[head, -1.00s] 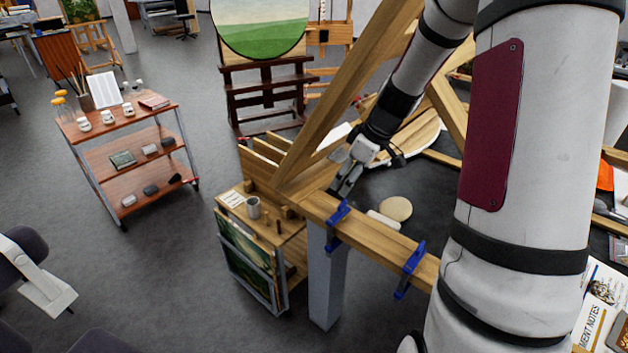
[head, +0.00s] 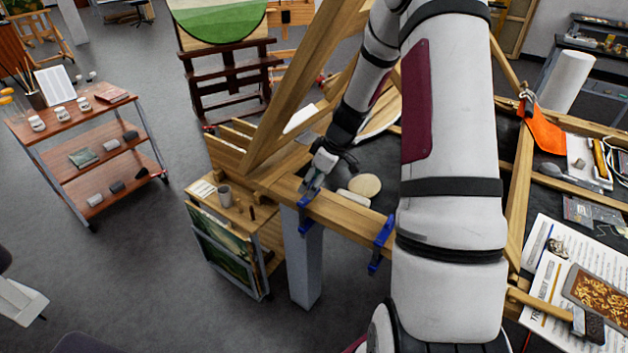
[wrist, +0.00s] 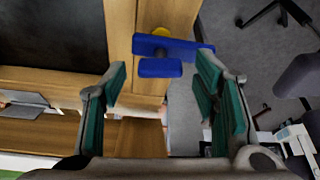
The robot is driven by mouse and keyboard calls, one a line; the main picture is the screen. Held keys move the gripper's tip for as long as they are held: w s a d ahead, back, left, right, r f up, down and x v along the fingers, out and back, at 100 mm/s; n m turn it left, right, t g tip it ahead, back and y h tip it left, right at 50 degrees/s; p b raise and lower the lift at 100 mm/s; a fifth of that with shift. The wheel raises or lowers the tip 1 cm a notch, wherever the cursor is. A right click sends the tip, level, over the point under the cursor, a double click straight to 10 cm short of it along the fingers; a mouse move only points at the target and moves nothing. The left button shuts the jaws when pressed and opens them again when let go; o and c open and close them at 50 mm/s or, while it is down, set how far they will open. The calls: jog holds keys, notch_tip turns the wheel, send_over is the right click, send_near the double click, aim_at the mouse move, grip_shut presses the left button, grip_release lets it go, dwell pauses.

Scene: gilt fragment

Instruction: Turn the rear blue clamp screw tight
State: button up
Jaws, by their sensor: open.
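Two blue clamps grip the wooden beam in the head view: the rear one (head: 304,222) near the beam's corner, the front one (head: 382,232) further right. My gripper (head: 309,189) is just above the rear clamp, pointing down. In the wrist view my gripper (wrist: 162,105) is open, its green-padded fingers wide apart with nothing held between them. I cannot make out contact or the screw clearly.
The wooden beam (head: 345,218) edges a dark table surface with a pale round disc (head: 364,186). A small cabinet with a cup (head: 224,192) stands left of the corner. A diagonal timber (head: 290,95) rises close to my arm. Papers (head: 545,285) lie at right.

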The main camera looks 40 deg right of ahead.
jog(key=shift+c, duration=0.2)
jog(key=c, duration=1.1)
